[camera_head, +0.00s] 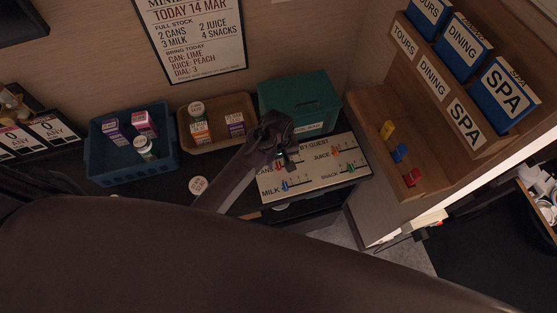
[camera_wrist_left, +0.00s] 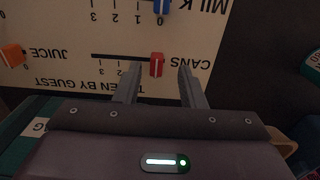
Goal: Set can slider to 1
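The pale slider panel (camera_head: 318,178) lies on the dark counter, and my left gripper (camera_head: 284,160) is over its CANS corner. In the left wrist view the panel appears upside down. The red CANS knob (camera_wrist_left: 156,64) is at the 0 end of its slot, with 1, 2 and 3 running left there. My left gripper (camera_wrist_left: 158,82) is open, with one finger on each side of the knob in the picture; contact cannot be told. In the head view the gripper hides the CANS knob. My right gripper is not in view.
The blue MILK knob (camera_wrist_left: 161,6) and orange JUICE knob (camera_wrist_left: 12,56) are on neighbouring sliders. A green box (camera_head: 300,100) stands behind the panel. A brown tray (camera_head: 218,141) and blue basket (camera_head: 118,166) stand left. A wooden rack (camera_head: 430,110) rises to the right.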

